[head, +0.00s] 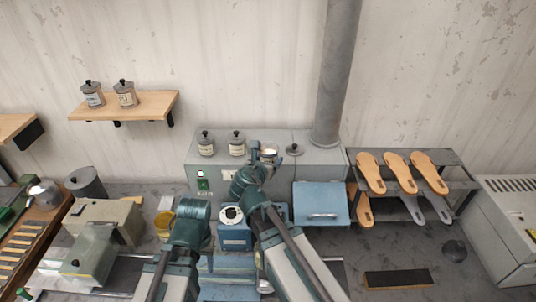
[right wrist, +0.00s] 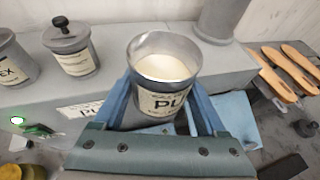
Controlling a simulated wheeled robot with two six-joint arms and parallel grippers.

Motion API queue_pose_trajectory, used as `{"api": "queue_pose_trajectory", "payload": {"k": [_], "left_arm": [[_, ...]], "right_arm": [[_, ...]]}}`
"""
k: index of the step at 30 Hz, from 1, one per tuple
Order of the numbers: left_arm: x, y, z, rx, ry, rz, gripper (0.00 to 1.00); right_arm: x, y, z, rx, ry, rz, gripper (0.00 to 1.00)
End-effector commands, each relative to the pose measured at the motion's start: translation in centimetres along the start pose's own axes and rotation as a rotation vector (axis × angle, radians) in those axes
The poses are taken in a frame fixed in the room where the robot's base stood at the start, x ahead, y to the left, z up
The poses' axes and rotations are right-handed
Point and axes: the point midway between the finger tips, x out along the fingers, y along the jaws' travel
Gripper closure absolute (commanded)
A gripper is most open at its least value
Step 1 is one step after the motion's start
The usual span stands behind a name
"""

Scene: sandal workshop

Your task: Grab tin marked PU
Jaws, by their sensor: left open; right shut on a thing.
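The tin marked PU (right wrist: 162,100) is a grey, open-topped tin with pale cream contents and a white label, upright in the right wrist view. My right gripper (right wrist: 165,108) is shut on it, with a blue finger on each side. In the head view the tin (head: 268,152) shows at the end of my right arm, by the top of the grey cabinet; I cannot tell if it touches the cabinet. My left gripper (head: 192,212) is open, low in front of the cabinet; its fingertips are mostly hidden.
Two lidded tins (head: 206,145) (head: 237,144) stand on the grey cabinet (head: 310,172), left of the PU tin. A loose black-knobbed lid (head: 293,150) lies to its right. A grey pipe (head: 338,70) rises behind. A sandal rack (head: 455,170) stands right; a wall shelf (head: 150,107) holds two more tins.

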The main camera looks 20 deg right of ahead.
Motion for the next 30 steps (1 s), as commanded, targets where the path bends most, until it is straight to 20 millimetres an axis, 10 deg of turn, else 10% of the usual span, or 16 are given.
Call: {"api": "queue_pose_trajectory", "payload": {"k": [30], "left_arm": [[-0.3,0.0,0.0,-0.001,0.000,0.000,0.50]], "right_arm": [[-2.5,-1.0,-0.8,0.000,-0.001,0.000,1.00]]}}
